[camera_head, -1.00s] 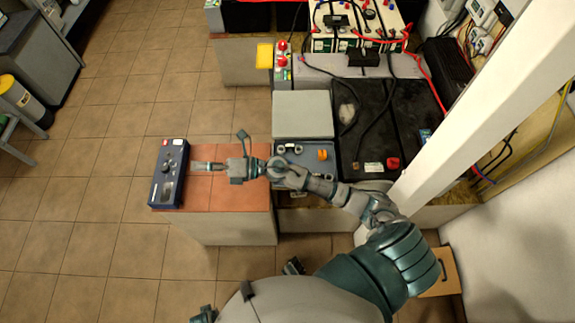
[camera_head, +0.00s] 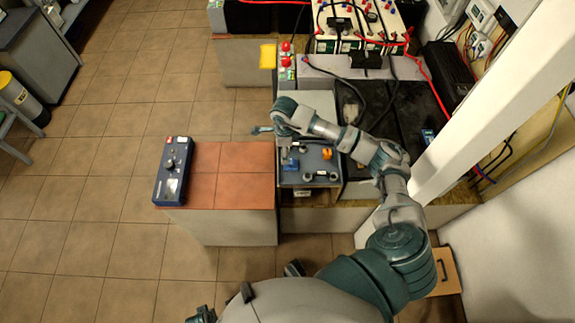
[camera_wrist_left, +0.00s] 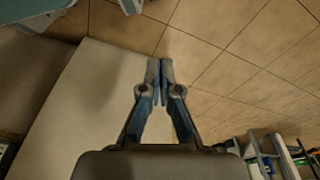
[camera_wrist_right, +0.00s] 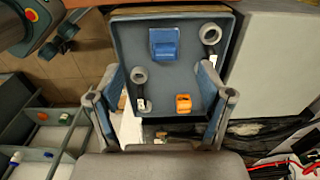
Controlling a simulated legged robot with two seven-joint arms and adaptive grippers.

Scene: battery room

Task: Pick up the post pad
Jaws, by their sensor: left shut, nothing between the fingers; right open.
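A grey-blue tray-like top (camera_head: 325,166) beside the red-tiled counter carries a blue block (camera_head: 290,163), an orange block (camera_head: 327,153) and dark round fittings. In the right wrist view the blue block (camera_wrist_right: 164,43), the orange block (camera_wrist_right: 183,104) and two grey rings (camera_wrist_right: 209,34) (camera_wrist_right: 139,75) with white tags lie on it. I cannot tell which piece is the post pad. My left gripper (camera_wrist_left: 160,66) is shut and empty, away from these pieces.
A dark blue meter box (camera_head: 173,172) stands on the left of the red-tiled counter (camera_head: 230,185). Black batteries (camera_head: 405,115) with cables lie to the right. A white post (camera_head: 490,100) rises at the right. Tiled floor is open at the left.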

